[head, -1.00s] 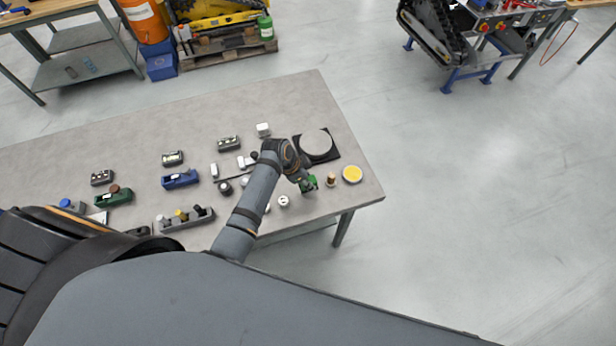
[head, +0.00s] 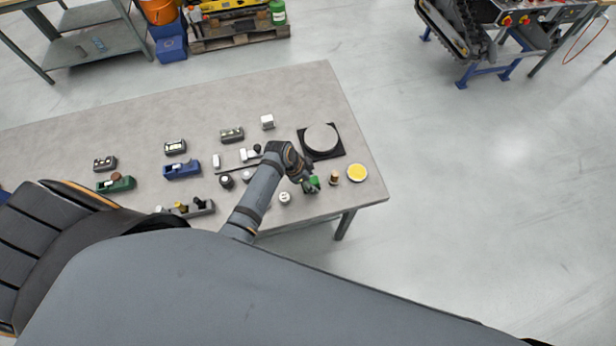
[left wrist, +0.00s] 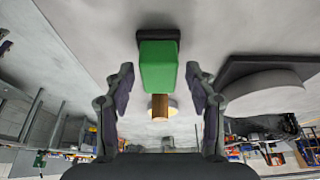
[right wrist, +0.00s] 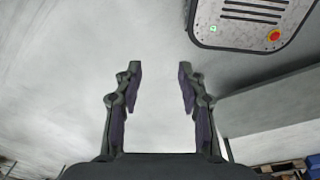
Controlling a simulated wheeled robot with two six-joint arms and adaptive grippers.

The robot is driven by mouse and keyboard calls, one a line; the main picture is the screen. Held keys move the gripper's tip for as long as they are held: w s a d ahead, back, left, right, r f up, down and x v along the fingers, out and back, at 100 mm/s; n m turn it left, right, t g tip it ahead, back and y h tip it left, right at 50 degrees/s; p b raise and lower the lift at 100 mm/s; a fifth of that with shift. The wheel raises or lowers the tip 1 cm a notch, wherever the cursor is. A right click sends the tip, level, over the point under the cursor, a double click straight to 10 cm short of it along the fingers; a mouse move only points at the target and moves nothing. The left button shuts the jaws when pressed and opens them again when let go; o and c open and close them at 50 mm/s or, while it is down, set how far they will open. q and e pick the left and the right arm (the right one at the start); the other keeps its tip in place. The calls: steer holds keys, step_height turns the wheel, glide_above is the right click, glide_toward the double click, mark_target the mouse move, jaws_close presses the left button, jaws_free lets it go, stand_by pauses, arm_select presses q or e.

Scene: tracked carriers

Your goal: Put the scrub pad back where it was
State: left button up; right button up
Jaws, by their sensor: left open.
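The scrub pad, seemingly the green block with a dark layer at one end, is on the grey table near its right end in the head view (head: 314,181). In the left wrist view the green block (left wrist: 159,65) appears between the fingers, with visible gaps on both sides. My left gripper (head: 309,185) is open at the block and partly hides it in the head view. My right gripper (right wrist: 158,72) shows only in the right wrist view; it is open with nothing between its fingers.
A wooden peg (head: 334,178) and a yellow disc (head: 357,173) stand just right of the green block. A black square plate with a grey disc (head: 320,138) lies behind. Several small parts and carriers, including a blue one (head: 182,169), fill the table's left.

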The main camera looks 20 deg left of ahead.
arm_select(q)
steer(key=b+v, duration=0.1)
steer(key=v, duration=0.1)
steer(key=shift+s+a+r, duration=0.15)
steer(key=shift+a+r, duration=0.1)
steer(key=shift+r, duration=0.05)
steer(key=b+v, duration=0.1)
steer(key=v, duration=0.8)
steer(key=shift+b, duration=0.35)
arm_select(e)
steer(key=f, duration=0.1)
steer(key=w+f, duration=0.1)
steer(key=shift+d+f, duration=0.1)
steer(key=shift+f, duration=0.25)
arm_select(q)
steer(key=shift+s, duration=0.1)
arm_select(e)
steer(key=shift+w, duration=0.15)
